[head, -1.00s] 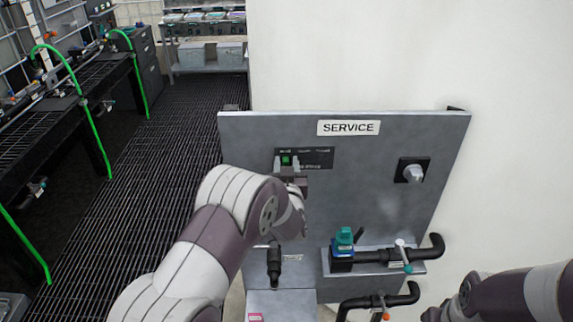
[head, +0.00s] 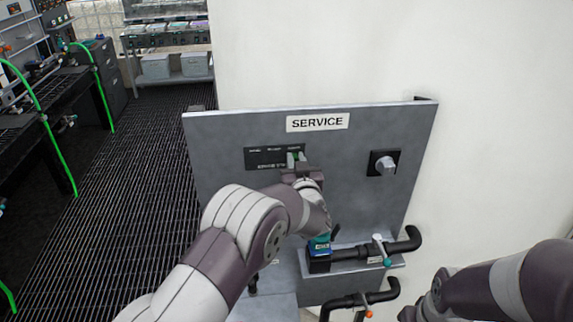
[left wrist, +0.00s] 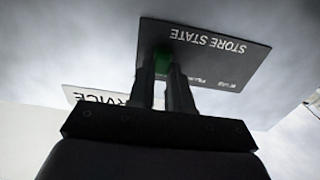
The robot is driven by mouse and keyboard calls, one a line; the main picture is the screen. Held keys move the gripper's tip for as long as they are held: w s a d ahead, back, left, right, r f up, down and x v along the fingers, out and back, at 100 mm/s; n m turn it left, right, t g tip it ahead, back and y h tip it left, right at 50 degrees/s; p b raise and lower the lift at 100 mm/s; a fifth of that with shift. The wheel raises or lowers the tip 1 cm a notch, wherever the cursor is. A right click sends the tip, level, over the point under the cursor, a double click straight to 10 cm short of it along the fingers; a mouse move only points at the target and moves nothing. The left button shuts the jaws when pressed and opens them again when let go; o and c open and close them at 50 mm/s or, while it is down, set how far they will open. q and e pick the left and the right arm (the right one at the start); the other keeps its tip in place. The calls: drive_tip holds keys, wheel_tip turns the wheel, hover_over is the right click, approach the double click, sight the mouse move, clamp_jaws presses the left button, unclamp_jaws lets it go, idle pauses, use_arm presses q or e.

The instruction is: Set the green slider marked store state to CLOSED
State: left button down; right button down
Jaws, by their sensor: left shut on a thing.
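The green slider (head: 290,159) sits toward the right end of a black label plate (head: 262,157) on the grey service panel. In the left wrist view the plate reads STORE STATE (left wrist: 225,60), upside down, and the green slider (left wrist: 176,76) shows between the fingers. My left gripper (head: 297,160) is shut on the slider, its fingers up against the plate. The position words are too small to read surely, and the gripper hides part of the plate's right end. My right arm comes in at the lower right, but its fingers are not visible.
A grey knob (head: 385,165) on a black plate sits right of the slider. Below are a teal-topped valve (head: 319,245), a black pipe (head: 350,254) and a teal-tipped lever (head: 382,250). The SERVICE sign (head: 317,122) is above. Open dark floor (head: 130,190) lies left.

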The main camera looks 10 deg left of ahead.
use_arm(q)
drive_tip(key=c, duration=1)
unclamp_jaws()
drive_tip(key=shift+d, duration=0.2)
drive_tip(key=shift+c, duration=0.2)
drive_tip(key=shift+w+d, duration=0.1)
drive_tip(key=shift+w, duration=0.05)
use_arm(e)
drive_tip(key=shift+w+d, duration=0.15)
drive_tip(key=shift+d, duration=0.15)
use_arm(q)
drive_tip(key=shift+s+f, duration=0.1)
drive_tip(key=shift+s, duration=0.15)
drive_tip(key=b+v, duration=0.4)
drive_tip(key=v, duration=0.8)
use_arm(e)
wheel_tip(320, 180, down, 4)
drive_tip(key=shift+a+f, duration=0.1)
drive_tip(key=shift+f, duration=0.15)
use_arm(q)
drive_tip(key=shift+s+d, duration=0.1)
